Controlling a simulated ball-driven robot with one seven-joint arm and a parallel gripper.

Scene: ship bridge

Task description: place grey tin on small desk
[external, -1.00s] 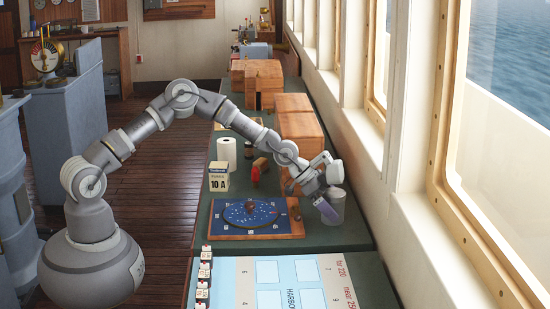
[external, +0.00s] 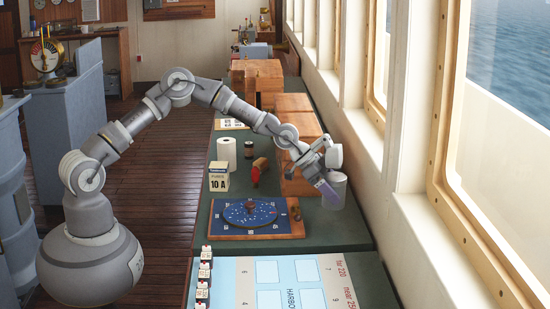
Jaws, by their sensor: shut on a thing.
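A light grey tin (external: 336,190) is at the window side of the long green counter, right of the blue round dial. My gripper (external: 326,191) reaches down to the tin from the left and is shut on it. The fingers overlap the tin's left side, and their exact contact is hard to see. The tin appears raised a little above the counter. I cannot tell which surface is the small desk.
The green counter (external: 350,231) carries a wooden board (external: 233,234) with a blue dial (external: 235,213), a calendar block (external: 218,183), a white roll (external: 226,153) and wooden boxes (external: 298,135). A harbour chart (external: 310,268) lies in front. Windows line the right.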

